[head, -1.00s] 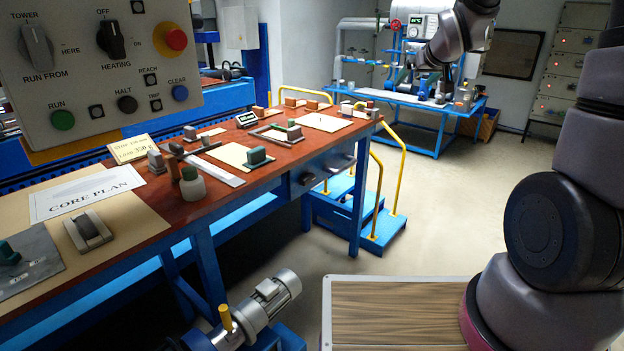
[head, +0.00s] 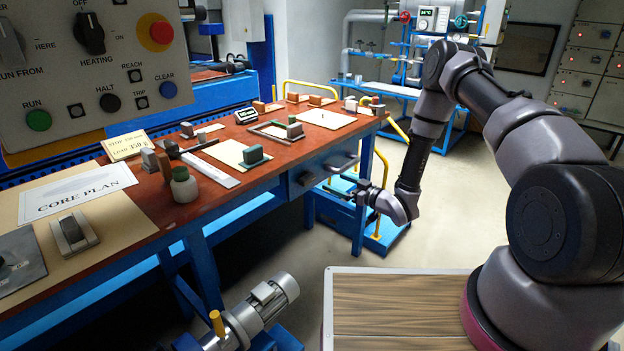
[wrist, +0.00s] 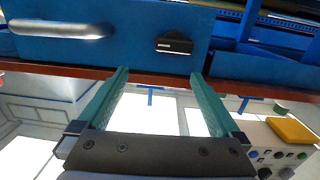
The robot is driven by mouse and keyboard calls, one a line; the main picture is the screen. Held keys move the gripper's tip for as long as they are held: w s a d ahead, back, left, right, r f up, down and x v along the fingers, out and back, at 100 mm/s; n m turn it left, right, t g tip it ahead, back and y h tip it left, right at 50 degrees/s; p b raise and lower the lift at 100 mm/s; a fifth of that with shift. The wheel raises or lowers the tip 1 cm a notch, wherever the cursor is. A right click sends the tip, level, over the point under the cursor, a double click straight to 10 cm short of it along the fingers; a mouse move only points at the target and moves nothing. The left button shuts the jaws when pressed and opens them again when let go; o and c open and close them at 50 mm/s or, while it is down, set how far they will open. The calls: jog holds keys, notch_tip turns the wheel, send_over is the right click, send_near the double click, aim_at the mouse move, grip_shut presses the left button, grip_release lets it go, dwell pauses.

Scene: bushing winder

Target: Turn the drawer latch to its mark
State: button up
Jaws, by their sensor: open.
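The drawer front (head: 322,172) is blue and sits under the red bench top; it fills the top of the wrist view (wrist: 130,52), which looks upside down. The latch (wrist: 174,43) is a small dark knob with a pale bar lying about level in that view. It shows as a dark spot on the drawer in the head view (head: 306,179). I cannot make out its mark. A silver bar handle (wrist: 60,29) is beside it. My gripper (wrist: 159,73) is open and empty, its green fingers pointing toward the drawer, apart from the latch, which shows between and beyond the fingertips.
Yellow rails (head: 381,165) and blue steps stand close behind my gripper. A motor (head: 262,305) is low in front. The control panel (head: 95,70) is at upper left.

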aim_at(311, 179)
jog(key=shift+y, duration=0.4)
jog(key=w+a, duration=0.1)
jog(key=a, duration=0.2)
jog(key=w+a+f, duration=0.1)
jog(key=w+a, duration=0.1)
jog(key=a, duration=0.1)
jog(key=w+a, duration=0.1)
jog(key=a, duration=0.2)
jog(key=shift+w+a+f, duration=0.15)
jog(key=shift+w+f, duration=0.25)
jog(key=c, duration=1.1)
jog(key=shift+n, duration=0.3)
